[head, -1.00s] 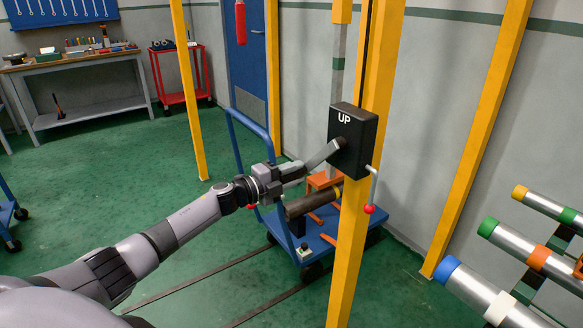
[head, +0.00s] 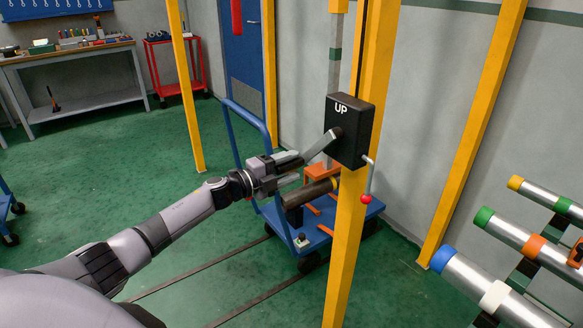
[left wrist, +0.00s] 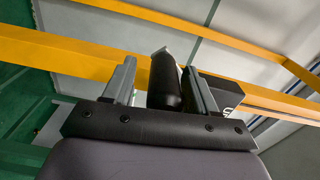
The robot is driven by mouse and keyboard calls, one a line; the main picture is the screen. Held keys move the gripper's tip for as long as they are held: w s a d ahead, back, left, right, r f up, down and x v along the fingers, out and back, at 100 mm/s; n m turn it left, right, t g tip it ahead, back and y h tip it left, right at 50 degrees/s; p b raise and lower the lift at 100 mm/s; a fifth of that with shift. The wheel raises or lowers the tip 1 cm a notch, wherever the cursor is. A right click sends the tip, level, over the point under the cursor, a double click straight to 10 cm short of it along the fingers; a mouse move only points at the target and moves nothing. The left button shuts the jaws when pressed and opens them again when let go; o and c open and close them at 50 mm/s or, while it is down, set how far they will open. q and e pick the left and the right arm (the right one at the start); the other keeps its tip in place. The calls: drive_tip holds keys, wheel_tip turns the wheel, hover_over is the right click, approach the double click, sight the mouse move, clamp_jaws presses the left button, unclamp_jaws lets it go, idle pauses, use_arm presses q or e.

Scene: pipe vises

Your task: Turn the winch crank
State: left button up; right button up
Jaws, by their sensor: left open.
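The winch is a black box marked UP (head: 350,130) on a yellow post. Its grey crank arm (head: 321,146) slants down and left from the hub. My left gripper (head: 297,171) is at the outer end of the crank. In the left wrist view, the black crank handle (left wrist: 163,82) stands between the two open fingers (left wrist: 160,68), nearer the right finger. The fingers do not appear clamped on it. A short lever with a red knob (head: 366,198) hangs at the winch's right side. My right gripper is out of view.
A blue cart (head: 318,238) carrying a dark pipe (head: 310,193) stands behind the post. Capped steel pipes (head: 500,230) stick out at the right. A workbench (head: 75,70) and a red trolley (head: 172,62) are at the back left. The green floor between is mostly clear.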

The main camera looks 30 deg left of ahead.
use_arm(q)
drive_tip(key=v, duration=0.6)
drive_tip(key=shift+s+f, duration=0.1)
drive_tip(key=shift+s, duration=0.05)
idle(0.6)
